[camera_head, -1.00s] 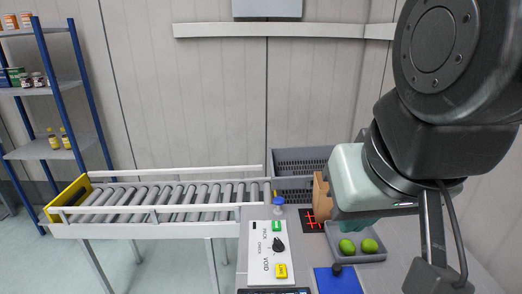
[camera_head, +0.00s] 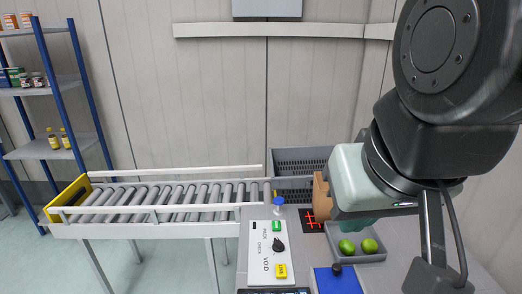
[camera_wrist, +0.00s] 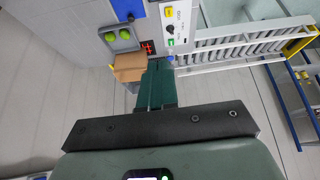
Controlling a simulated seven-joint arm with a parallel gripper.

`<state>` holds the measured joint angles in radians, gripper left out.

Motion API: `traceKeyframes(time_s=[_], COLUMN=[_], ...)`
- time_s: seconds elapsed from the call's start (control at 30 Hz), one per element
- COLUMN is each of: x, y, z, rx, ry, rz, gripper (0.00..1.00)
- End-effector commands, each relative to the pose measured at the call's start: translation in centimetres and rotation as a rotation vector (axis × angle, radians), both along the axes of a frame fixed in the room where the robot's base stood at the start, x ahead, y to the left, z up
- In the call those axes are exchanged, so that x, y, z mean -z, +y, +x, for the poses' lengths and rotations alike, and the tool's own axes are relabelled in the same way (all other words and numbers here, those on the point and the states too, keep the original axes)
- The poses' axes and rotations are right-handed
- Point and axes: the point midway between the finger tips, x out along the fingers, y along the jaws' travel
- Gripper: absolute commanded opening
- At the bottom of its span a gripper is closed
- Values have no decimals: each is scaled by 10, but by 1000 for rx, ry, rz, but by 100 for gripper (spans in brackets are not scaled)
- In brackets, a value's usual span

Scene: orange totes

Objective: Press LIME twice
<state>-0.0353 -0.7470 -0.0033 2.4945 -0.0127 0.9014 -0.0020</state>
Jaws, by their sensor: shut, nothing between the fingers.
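My gripper (camera_wrist: 159,68) is shut and empty; its two teal fingers lie together in the wrist view. In the head view its pale green hand hangs over the right side of the bench, and the fingertips are mostly hidden. Two green limes (camera_head: 358,246) lie in a grey tray (camera_head: 378,257) just below the hand in the picture; they also show in the wrist view (camera_wrist: 118,35). A white control panel (camera_head: 258,262) has a green button (camera_head: 276,226), a black knob (camera_head: 278,245) and a yellow button (camera_head: 281,271). No LIME label is readable.
A brown box (camera_head: 321,196) stands beside the hand, near a dark plate with red lit marks (camera_head: 311,219). A roller conveyor (camera_head: 160,200) runs left. A grey crate (camera_head: 297,160) stands behind.

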Motion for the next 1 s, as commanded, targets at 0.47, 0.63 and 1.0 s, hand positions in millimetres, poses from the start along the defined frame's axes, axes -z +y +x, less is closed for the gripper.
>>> traceKeyframes(time_s=[0.47, 0.63, 1.0], x=[2, 15, 62], y=[2, 21, 88], z=[2, 15, 86], rx=[0, 10, 181], ry=[10, 92, 342], rz=[12, 128, 624], gripper=[0, 0, 0])
